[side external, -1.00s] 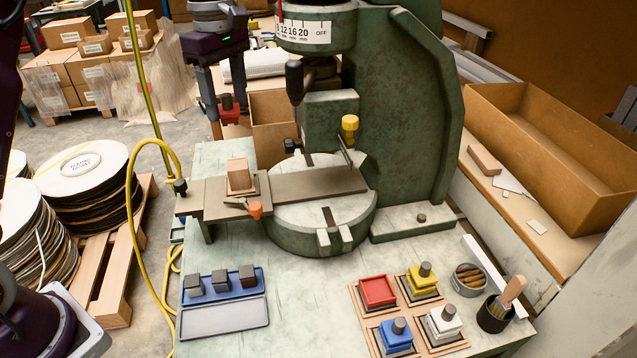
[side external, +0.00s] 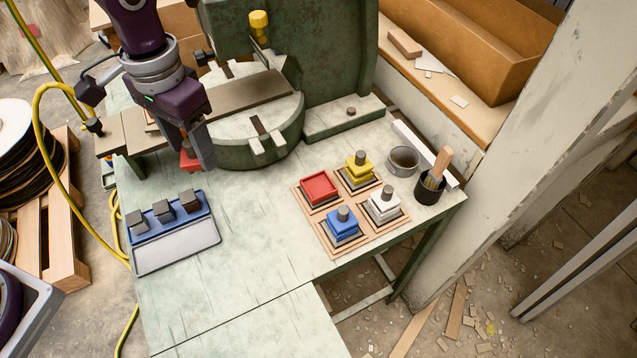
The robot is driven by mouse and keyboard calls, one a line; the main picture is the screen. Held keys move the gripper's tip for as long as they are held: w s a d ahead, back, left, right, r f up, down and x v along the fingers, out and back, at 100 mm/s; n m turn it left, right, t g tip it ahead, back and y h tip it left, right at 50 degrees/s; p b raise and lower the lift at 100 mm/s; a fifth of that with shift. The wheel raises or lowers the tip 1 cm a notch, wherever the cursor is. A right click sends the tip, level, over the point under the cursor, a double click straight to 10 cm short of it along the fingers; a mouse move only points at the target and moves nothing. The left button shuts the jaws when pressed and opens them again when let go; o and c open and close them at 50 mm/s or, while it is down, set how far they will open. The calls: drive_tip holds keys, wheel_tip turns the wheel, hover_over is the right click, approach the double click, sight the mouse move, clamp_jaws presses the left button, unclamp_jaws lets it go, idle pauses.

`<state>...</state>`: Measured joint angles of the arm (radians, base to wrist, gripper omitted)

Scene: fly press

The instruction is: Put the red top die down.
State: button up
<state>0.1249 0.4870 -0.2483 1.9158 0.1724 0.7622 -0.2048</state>
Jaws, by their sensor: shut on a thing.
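My gripper (side external: 196,152) points down above the bench, in front of the press and to the left of its round bed. It is shut on the red top die (side external: 187,162), which shows just beyond the near finger; that finger hides part of it. The red bottom die (side external: 319,187), a square with a shallow recess, sits in the back left place of the wooden board (side external: 304,219). It carries no top die. The held die is apart from it, well to its left.
Yellow (side external: 358,173), blue (side external: 342,225) and white (side external: 384,203) die sets with grey stems fill the board's other places. A blue tray (side external: 178,245) with dark blocks lies below my gripper. A tin (side external: 403,160) and a brush cup (side external: 430,189) stand right. Bare bench lies between tray and board.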

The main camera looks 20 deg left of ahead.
drive_tip(key=w+d+f+n, duration=0.2)
drive_tip(key=w+d+n, duration=0.2)
drive_tip(key=d+n, duration=0.4)
drive_tip(key=n, duration=1.3)
hover_over(319, 187)
wheel_tip(319, 187, down, 10)
drive_tip(key=shift+f, duration=0.2)
drive_tip(key=shift+f, duration=0.1)
drive_tip(key=o, duration=1.6)
wheel_tip(319, 187, up, 12)
drive_tip(key=shift+r, duration=0.2)
